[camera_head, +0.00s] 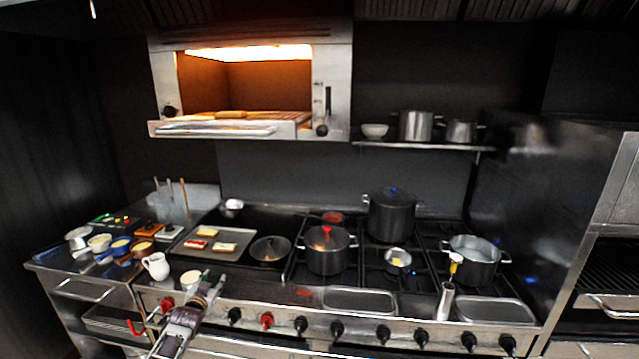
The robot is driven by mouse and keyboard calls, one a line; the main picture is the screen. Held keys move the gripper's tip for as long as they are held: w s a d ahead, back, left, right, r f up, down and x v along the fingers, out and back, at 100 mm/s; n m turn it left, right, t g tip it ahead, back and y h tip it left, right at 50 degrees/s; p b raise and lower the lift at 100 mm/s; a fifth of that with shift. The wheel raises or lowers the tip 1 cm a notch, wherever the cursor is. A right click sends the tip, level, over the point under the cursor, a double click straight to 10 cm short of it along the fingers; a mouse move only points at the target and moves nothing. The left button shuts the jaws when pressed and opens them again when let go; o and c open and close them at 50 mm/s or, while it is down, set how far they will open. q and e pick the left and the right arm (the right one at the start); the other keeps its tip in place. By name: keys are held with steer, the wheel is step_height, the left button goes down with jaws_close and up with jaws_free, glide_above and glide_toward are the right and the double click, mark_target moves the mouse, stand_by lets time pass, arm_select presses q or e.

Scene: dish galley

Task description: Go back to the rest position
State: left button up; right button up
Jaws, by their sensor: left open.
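My left gripper (211,284) reaches up from the lower left and is open, with nothing seen between its fingers. It is in front of the stove's front edge, close to a small pale cup (190,279).
A white jug (156,266) and several small bowls stand on the left counter. A tray (212,243) with slices lies behind my gripper. Pots, including a dark one (327,250), stand on the burners. A lit grill oven (250,90) hangs above. Empty metal pans (360,301) line the front.

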arm_select(q)
steer(key=s+d+f+g, duration=0.2)
steer(key=s+f, duration=0.7)
steer(key=f, duration=0.4)
steer(key=s+d+f+g, duration=0.1)
steer(key=s+f+g, duration=0.2)
steer(key=s+f, duration=0.8)
steer(key=s+d+f+g, duration=0.2)
steer(key=s+f, duration=0.6)
steer(key=f, duration=0.7)
steer(key=s+d+f+g, duration=0.2)
steer(key=s+f, duration=0.4)
steer(key=s, duration=0.9)
steer(key=s+d+f+g, duration=0.2)
steer(key=s+f, duration=0.4)
steer(key=s, duration=0.9)
steer(key=s+d+f+g+h, duration=0.1)
steer(key=s+f, duration=0.5)
steer(key=s, duration=0.9)
steer(key=shift+d+n+g, duration=0.3)
steer(key=shift+d+g, duration=0.45)
steer(key=shift+g, duration=0.45)
steer(key=shift+f, duration=0.1)
step_height(320, 180, down, 4)
steer(key=b, duration=0.4)
steer(key=shift+f+b, duration=0.15)
steer(key=shift+b, duration=0.2)
